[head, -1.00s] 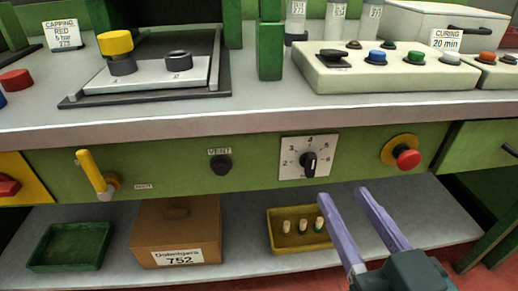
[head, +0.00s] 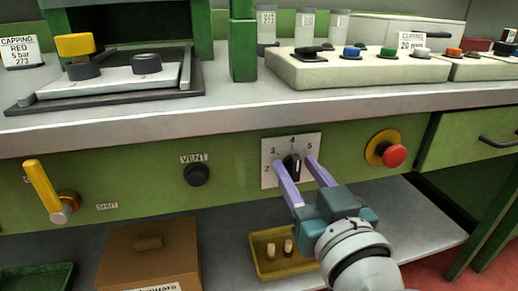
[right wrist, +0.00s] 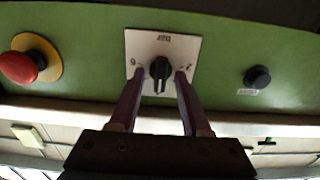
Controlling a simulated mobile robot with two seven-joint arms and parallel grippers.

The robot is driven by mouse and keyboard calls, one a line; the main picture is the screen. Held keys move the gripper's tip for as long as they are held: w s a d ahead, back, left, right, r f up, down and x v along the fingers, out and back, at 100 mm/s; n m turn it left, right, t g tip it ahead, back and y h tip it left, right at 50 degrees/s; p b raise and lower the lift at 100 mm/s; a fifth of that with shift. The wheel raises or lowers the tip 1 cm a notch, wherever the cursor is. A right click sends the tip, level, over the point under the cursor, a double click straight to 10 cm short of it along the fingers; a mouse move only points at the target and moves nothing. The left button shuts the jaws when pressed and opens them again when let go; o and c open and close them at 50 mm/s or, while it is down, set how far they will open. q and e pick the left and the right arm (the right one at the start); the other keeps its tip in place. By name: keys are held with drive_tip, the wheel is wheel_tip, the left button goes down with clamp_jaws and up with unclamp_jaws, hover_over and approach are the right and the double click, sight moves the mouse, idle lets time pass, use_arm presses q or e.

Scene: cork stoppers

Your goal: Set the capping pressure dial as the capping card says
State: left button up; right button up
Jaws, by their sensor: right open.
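The capping card (head: 18,52) stands at the far left of the bench top and reads "CAPPING RED 5 bar 273". The pressure dial is a black knob (head: 291,164) on a white numbered plate (head: 268,178) on the green front panel. The knob's pointer seems to point up, near 4. My right gripper (head: 296,166) is open, with one finger on each side of the knob. In the right wrist view the knob (right wrist: 160,70) sits between the fingertips, and contact cannot be told. My left gripper is not in view.
A red emergency button (head: 394,155) on a yellow ring is right of the dial. The vent knob (head: 197,174) and a yellow lever (head: 44,186) are to the left. Below, a yellow tray (head: 262,270) with corks and a brown box (head: 147,265) stand on the shelf.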

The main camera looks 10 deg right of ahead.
clamp_jaws()
idle(0.3)
drive_tip(key=shift+m, duration=0.4)
drive_tip(key=m, duration=0.3)
drive_tip(key=shift+m+p, duration=0.4)
drive_tip(key=m, duration=0.5)
drive_tip(key=shift+d, duration=0.15)
idle(0.4)
unclamp_jaws()
drive_tip(key=shift+f, duration=0.1)
